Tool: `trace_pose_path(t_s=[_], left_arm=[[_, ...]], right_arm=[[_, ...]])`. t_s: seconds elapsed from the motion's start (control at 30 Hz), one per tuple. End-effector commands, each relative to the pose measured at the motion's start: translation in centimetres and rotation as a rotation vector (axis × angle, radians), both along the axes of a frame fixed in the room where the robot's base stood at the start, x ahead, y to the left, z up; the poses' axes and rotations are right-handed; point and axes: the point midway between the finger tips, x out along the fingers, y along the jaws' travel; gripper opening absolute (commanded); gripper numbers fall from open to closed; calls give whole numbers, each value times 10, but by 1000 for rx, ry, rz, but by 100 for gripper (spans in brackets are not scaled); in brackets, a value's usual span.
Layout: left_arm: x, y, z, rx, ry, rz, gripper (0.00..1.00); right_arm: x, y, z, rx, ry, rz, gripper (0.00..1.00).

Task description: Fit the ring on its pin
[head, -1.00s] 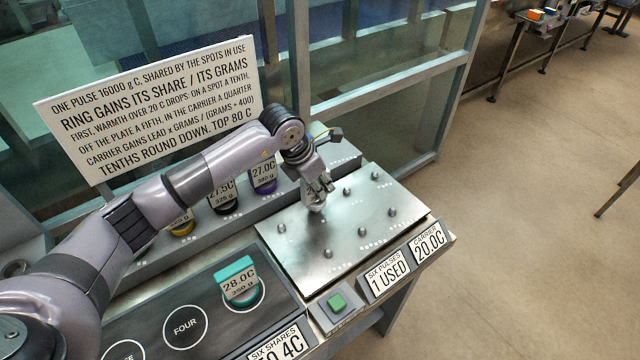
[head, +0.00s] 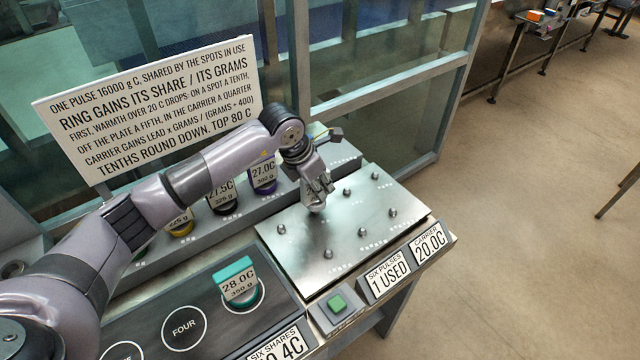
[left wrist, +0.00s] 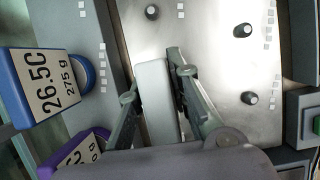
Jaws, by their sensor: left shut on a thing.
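My left gripper (head: 318,196) is shut on a whitish, rounded block-like thing, low over the metal plate (head: 300,255). In the left wrist view, the pale thing (left wrist: 155,95) sits between the two fingers; it looks like the top of a ring, but its underside is hidden. Several short pins stand on the plate, among them one near the gripper (head: 281,229) and one to its right (head: 348,191). I cannot tell whether the held thing is around a pin or above the plate. My right gripper is out of view.
A teal ring tagged 28.0C (head: 240,284) stands on a dark pad at the front. A purple ring (head: 264,178) and others stand on the back rack. A green button (head: 337,303) is at the front edge.

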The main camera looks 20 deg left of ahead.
Motion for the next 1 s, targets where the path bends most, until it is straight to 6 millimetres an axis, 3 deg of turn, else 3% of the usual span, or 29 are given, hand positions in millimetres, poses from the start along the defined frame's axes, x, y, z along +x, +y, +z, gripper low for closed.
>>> trace_pose_path(t_s=[1.0], left_arm=[[0,0,-23,-1,-1,0,0]], right_arm=[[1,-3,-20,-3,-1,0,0]])
